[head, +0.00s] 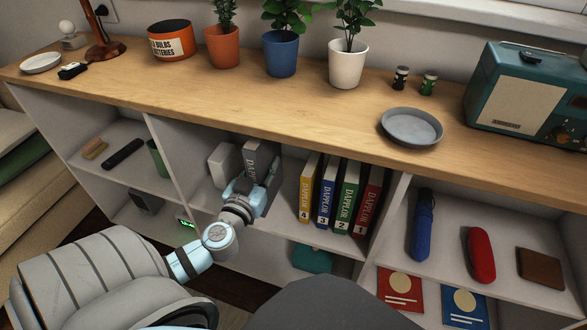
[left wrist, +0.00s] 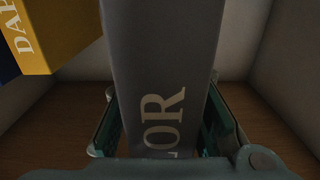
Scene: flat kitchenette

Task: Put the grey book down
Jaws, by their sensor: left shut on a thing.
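The grey book (head: 259,158) stands roughly upright in the middle compartment of the shelf unit, its spine lettering facing out. My left gripper (head: 258,190) reaches into that compartment and is shut on the grey book. In the left wrist view the grey book (left wrist: 160,60) fills the middle, with a finger of my left gripper (left wrist: 163,130) on each side. Whether the book's bottom touches the shelf is hidden by the gripper. My right gripper is not in view.
A pale block (head: 222,165) stands left of the grey book. Yellow (head: 308,188), blue (head: 328,192), green (head: 346,197) and red (head: 368,200) books stand to its right, with a gap between. The compartment's side wall (head: 172,160) is at the left.

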